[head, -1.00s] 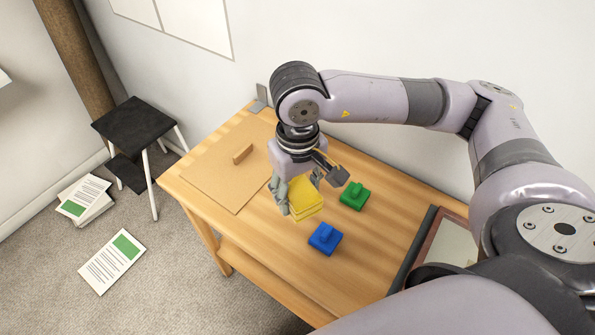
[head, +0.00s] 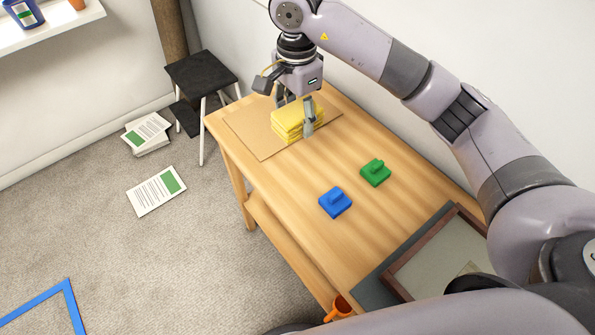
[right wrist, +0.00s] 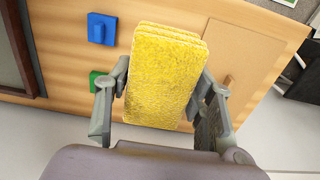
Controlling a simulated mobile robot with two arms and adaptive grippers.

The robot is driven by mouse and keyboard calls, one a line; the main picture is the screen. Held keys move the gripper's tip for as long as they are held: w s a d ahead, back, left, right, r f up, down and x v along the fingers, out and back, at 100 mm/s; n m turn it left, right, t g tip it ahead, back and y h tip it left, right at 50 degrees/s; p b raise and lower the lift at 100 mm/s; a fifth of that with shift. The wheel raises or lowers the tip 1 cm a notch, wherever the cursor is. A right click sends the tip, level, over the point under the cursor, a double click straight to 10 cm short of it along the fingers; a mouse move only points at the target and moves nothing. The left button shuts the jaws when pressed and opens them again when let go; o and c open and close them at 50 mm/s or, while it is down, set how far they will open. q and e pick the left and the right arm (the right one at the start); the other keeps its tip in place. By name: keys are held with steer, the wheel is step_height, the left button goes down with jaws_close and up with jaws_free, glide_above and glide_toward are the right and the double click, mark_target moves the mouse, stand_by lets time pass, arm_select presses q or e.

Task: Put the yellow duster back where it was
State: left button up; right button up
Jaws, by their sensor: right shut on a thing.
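The yellow duster (head: 297,122) looks like a stack of folded yellow cloth. My right gripper (head: 297,111) is shut on it, with a finger on either side. In the head view it shows over the thin brown board (head: 246,133) at the far end of the wooden table. I cannot tell whether the duster touches the board. In the right wrist view the duster (right wrist: 165,75) fills the space between the fingers, and a wooden bar (right wrist: 222,90) on the board shows to its right. The bar is hidden in the head view. My left gripper is not in view.
A blue block (head: 335,203) and a green block (head: 375,173) with raised grips stand mid-table. A framed panel (head: 435,258) lies at the near right, with an orange mug (head: 340,308) low by the near edge. A black stool (head: 201,70) stands beyond the table. Wood around the blocks is clear.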

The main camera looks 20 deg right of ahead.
step_height(320, 180, down, 7)
steer(key=p, duration=0.2)
glide_above(297, 177)
step_height(297, 177, down, 6)
steer(key=shift+f, duration=0.8)
step_height(297, 177, down, 3)
steer(key=shift+f, duration=0.2)
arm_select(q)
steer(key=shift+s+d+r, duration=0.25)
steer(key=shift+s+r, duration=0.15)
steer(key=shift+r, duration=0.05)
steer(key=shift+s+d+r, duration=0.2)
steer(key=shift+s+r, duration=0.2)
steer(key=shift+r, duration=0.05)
arm_select(e)
steer(key=shift+f, duration=0.1)
steer(key=shift+f, duration=0.1)
steer(key=o, duration=1.1)
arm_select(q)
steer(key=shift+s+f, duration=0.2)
